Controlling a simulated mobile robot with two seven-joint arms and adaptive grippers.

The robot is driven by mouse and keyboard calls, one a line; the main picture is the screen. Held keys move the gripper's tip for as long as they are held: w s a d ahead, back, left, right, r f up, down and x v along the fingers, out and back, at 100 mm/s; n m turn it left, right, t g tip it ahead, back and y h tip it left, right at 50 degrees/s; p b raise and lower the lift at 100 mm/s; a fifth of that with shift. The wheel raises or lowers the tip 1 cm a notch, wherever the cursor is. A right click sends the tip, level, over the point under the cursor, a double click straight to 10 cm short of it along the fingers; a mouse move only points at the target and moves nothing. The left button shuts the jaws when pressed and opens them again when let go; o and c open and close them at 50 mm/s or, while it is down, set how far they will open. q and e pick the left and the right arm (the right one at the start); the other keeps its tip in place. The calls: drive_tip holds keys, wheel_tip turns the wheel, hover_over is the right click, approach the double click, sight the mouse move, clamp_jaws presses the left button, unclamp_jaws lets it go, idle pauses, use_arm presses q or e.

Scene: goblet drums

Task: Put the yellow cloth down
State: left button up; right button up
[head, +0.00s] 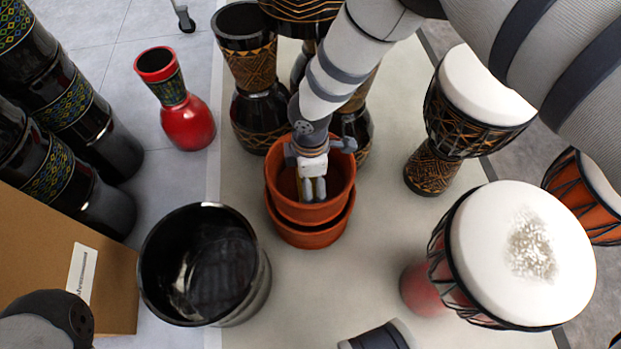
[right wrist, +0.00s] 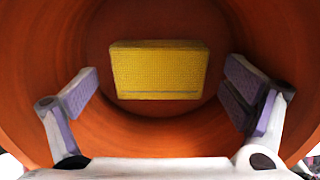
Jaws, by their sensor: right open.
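The yellow cloth (right wrist: 160,72), a small folded-looking block, lies inside the upper terracotta pot, against its inner surface in the right wrist view. My right gripper (head: 314,190) reaches down into that pot (head: 278,205). In the right wrist view its two fingers are spread wide, one on each side of the cloth, with clear gaps between. The gripper hides most of the cloth in the head view. My left gripper is not in view; only a part of my left arm shows at the lower left.
The upper pot is stacked in another terracotta pot (head: 310,236). A black bucket (head: 250,290) stands at the lower left, a red goblet drum (head: 188,124) at upper left. A large white-topped drum (head: 490,250) stands right. Dark drums (head: 258,110) stand close behind the pots.

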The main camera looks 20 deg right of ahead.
use_arm(q)
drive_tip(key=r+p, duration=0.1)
drive_tip(key=p, duration=0.1)
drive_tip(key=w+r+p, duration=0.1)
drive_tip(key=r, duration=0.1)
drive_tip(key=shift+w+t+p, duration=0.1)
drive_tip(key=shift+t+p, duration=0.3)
use_arm(e)
wheel_tip(320, 180, up, 11)
drive_tip(key=shift+r, duration=0.15)
